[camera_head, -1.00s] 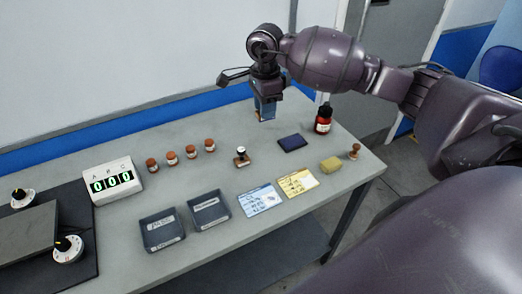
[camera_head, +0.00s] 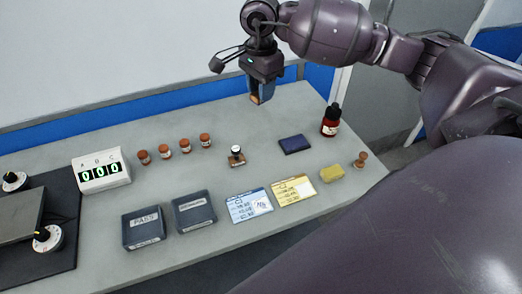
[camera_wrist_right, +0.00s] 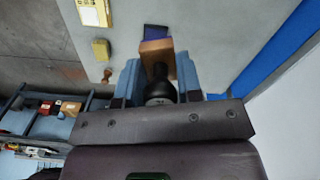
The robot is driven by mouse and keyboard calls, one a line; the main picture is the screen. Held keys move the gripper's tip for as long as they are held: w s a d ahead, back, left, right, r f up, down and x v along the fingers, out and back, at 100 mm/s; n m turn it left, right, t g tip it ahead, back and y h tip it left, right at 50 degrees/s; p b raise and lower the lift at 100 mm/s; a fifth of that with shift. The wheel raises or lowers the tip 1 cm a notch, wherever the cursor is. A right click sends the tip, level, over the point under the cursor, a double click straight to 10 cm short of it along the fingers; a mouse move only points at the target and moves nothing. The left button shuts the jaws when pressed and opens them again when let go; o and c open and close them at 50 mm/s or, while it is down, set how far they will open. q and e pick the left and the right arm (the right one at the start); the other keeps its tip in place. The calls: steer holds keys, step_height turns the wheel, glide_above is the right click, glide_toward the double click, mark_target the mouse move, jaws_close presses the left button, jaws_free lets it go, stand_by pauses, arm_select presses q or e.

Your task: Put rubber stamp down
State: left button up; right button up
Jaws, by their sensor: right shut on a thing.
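My right gripper (camera_head: 262,92) is above the back edge of the table, pointing down. In the right wrist view it (camera_wrist_right: 158,80) is shut on a rubber stamp (camera_wrist_right: 157,47) with a wooden block and a dark round handle. The stamp is held clear of the table; its wooden end shows below the fingers in the head view (camera_head: 255,98). My left gripper is not in view.
A dark red bottle (camera_head: 331,121), yellow sponge (camera_head: 332,173) and small wooden knob (camera_head: 361,159) are at the right. Blue and yellow cards (camera_head: 249,205) and two dark trays (camera_head: 143,229) are in front. Several brown-capped jars (camera_head: 185,146) stand left. The table behind the standing stamp is clear.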

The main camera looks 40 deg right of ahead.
steer(key=shift+s, duration=0.1)
steer(key=shift+f+n, duration=0.15)
steer(key=shift+n, duration=0.25)
glide_above(261, 155)
step_height(261, 155, down, 15)
steer(key=shift+f, duration=0.35)
step_height(261, 155, down, 4)
steer(key=shift+r, duration=0.1)
steer(key=shift+f, duration=0.3)
